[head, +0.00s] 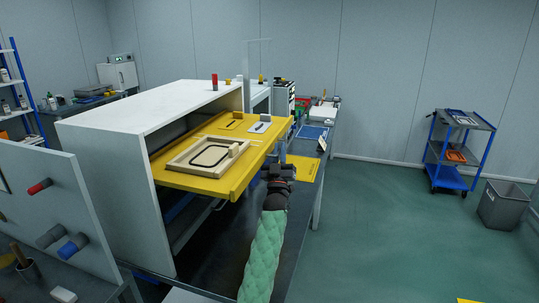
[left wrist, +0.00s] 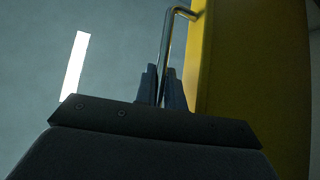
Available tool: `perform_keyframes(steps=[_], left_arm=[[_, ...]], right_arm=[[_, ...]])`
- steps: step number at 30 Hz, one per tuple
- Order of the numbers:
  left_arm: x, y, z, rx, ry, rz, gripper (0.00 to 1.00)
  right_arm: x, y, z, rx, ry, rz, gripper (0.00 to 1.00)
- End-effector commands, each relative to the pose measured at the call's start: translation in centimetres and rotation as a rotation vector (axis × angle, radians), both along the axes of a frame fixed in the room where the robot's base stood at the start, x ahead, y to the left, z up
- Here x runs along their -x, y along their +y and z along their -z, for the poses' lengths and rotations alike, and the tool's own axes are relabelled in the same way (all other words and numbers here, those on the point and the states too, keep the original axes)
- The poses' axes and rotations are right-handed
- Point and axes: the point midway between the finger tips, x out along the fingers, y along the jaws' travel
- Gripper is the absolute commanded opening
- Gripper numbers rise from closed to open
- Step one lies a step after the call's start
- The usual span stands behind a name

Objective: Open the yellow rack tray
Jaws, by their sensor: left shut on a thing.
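The yellow rack tray (head: 212,187) sticks out of the open front of a white rack (head: 135,115). It carries a pale wooden frame (head: 178,163) and small fittings. My left gripper (head: 277,168) is at the tray's front edge, with its arm reaching up from below. In the left wrist view, my fingers (left wrist: 162,80) are shut on a metal bar handle (left wrist: 167,35) beside the yellow tray face (left wrist: 240,70). The handle is hidden in the head view. My right gripper is not in view.
Another yellow panel (head: 304,170) shows lower down, right of my gripper. A grey panel with red and blue knobs (head: 70,248) stands at the left. A blue cart (head: 460,150) and a grey bin (head: 505,205) stand at the right. Green floor (head: 400,230) there is open.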

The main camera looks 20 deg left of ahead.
Motion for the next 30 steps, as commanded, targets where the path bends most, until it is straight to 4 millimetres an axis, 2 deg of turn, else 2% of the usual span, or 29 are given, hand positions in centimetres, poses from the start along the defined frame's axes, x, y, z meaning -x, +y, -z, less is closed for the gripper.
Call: perform_keyframes(steps=[6, 20, 21, 22, 30], left_arm=[[0.0, -1.4, 0.2, -0.001, 0.002, 0.001, 0.00], [0.0, -1.7, 0.1, -0.001, 0.002, 0.000, 0.00], [0.0, -1.7, 0.1, -0.001, 0.002, 0.000, 0.13], [0.0, -1.7, 0.1, -0.001, 0.002, 0.000, 0.19], [0.0, -1.7, 0.1, -0.001, 0.001, 0.001, 0.20]], right_arm=[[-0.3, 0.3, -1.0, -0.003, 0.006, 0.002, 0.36], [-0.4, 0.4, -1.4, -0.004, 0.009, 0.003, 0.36], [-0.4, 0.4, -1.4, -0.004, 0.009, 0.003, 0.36], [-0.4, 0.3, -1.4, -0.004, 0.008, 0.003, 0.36], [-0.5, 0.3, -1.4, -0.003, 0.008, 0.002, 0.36]])
